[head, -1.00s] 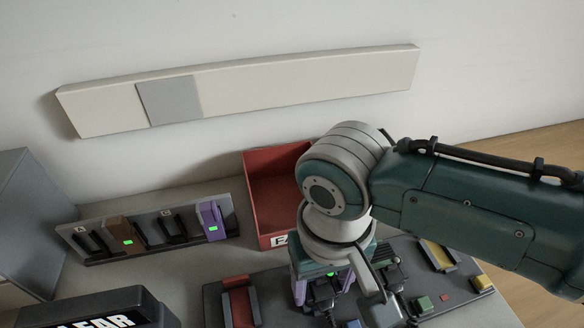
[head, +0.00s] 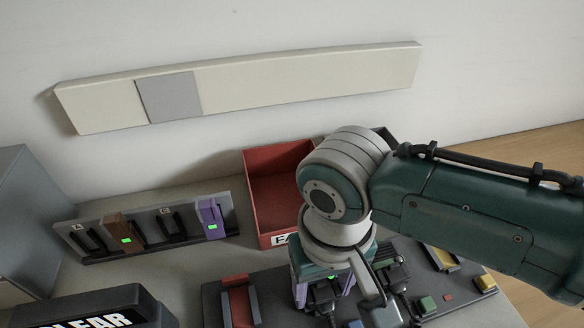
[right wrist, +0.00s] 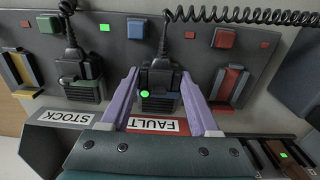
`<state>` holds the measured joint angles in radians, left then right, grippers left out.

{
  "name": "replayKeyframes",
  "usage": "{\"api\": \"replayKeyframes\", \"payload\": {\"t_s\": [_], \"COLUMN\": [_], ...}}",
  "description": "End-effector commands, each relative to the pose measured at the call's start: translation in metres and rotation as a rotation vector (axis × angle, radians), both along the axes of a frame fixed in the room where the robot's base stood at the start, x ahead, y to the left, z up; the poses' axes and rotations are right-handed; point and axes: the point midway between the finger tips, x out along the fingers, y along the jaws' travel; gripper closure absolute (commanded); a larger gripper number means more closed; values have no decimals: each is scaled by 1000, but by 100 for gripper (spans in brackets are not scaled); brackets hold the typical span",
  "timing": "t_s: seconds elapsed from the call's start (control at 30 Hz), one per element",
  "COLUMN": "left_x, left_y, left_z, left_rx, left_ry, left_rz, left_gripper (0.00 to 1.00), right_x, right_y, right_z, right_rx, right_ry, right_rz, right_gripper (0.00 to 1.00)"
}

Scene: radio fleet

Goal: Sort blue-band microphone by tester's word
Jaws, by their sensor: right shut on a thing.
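My right gripper (head: 322,290) is low over the dark panel at the front of the table. In the right wrist view its two purple fingers (right wrist: 161,98) stand either side of a black microphone (right wrist: 158,103), shut on it. A bluish strip shows near its top, a green light glows on it, and a coiled cable rises from it. A second black microphone (right wrist: 80,90) sits on the panel to the left. A black box (head: 100,308) at the lower left of the head view reads CLEAR. My left gripper is not in view.
A red bin (head: 250,200) labelled FAULT stands behind the panel (head: 212,300). A STOCK label (right wrist: 70,117) is beside the FAULT label in the right wrist view. A grey rack (head: 148,222) at the left holds a brown and a purple radio. A grey cabinet stands at far left.

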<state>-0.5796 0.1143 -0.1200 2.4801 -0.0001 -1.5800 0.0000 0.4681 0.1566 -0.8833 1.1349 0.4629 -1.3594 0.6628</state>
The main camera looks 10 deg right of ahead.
Motion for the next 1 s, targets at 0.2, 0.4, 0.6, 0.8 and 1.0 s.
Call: {"api": "replayKeyframes", "payload": {"t_s": [0.2, 0.4, 0.6, 0.8, 1.0], "left_x": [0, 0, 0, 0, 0], "left_y": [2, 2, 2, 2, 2], "left_z": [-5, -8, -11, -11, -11], "left_rx": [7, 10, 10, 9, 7], "left_ry": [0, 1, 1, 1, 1], "left_rz": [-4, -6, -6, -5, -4], "left_gripper": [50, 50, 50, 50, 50], "right_x": [0, 0, 0, 0, 0], "right_y": [0, 0, 1, 0, 0], "right_z": [-5, -9, -13, -13, -13], "right_rx": [1, 1, 1, 1, 1], "right_ry": [0, -1, -1, -1, -1], "right_rz": [0, 1, 1, 1, 0], "right_gripper": [87, 87, 87, 87, 21]}}
